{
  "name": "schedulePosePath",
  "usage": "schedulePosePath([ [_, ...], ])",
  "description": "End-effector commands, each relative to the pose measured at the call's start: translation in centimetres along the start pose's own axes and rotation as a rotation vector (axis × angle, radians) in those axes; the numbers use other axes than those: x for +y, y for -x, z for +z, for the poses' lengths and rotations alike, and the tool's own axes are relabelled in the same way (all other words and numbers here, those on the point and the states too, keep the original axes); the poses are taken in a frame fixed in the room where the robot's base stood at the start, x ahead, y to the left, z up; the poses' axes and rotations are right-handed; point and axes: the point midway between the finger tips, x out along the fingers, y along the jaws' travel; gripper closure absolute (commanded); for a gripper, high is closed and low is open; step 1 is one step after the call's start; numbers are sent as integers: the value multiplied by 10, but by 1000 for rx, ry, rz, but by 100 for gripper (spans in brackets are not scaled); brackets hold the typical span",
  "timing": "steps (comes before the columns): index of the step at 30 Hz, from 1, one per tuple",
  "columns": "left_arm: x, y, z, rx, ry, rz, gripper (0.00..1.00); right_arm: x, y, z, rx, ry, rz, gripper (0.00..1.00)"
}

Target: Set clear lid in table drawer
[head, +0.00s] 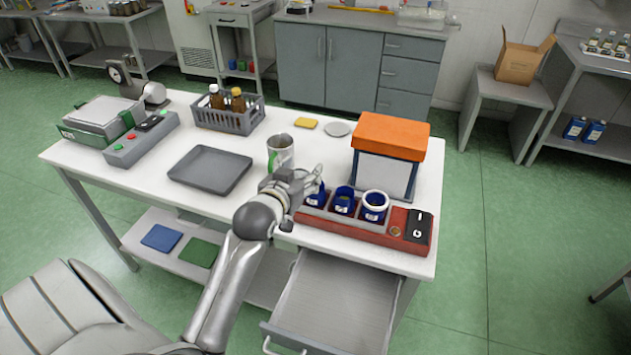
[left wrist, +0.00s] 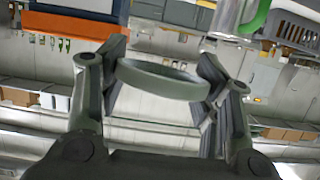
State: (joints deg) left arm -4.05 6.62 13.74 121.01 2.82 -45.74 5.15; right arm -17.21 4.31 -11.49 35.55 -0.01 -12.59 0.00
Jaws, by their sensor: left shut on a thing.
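My left gripper (head: 297,185) is above the table's front part, beside the red holder. In the left wrist view its fingers (left wrist: 162,85) are shut on a round, pale, see-through lid (left wrist: 160,82), gripped at opposite sides of its rim. In the head view the fingers mostly hide the lid. The table drawer (head: 335,305) is pulled open below the front right edge of the white table (head: 150,195). Its visible floor is bare. The gripper is higher than the drawer and behind it. My right gripper is not in view.
Close to the gripper are the red holder (head: 345,232) with blue jars and a mug (head: 281,153) with a green handle. An orange-topped box (head: 390,137) stands behind the holder. A grey tray (head: 210,170) and bottle crate (head: 228,118) are farther left. Space above the drawer looks clear.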

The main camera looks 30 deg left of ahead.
Motion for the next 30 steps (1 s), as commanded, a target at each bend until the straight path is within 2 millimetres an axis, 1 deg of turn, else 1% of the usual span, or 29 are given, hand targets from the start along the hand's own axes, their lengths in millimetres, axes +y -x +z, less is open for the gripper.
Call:
schedulePosePath([
  [1, 2, -10, -1, -2, 1, 1, 62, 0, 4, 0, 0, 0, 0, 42],
  [4, 4, -28, 1, -1, 0, 0, 62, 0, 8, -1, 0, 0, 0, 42],
  [6, 5, -40, 11, -4, 1, 0, 62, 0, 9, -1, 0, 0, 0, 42],
  [12, 8, -67, 28, -1, 1, 0, 62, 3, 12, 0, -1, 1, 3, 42],
  [15, 8, -75, 34, -1, 0, 0, 62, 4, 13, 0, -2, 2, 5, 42],
  [20, 9, -81, 38, 0, 0, 0, 62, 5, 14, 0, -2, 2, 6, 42],
  [24, 10, -93, 46, -3, 0, 0, 62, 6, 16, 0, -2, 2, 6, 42],
  [27, 10, -96, 60, -6, 0, 0, 62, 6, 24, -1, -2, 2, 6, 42],
  [30, 10, -98, 64, -3, -1, 0, 61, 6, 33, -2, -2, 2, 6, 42],
])
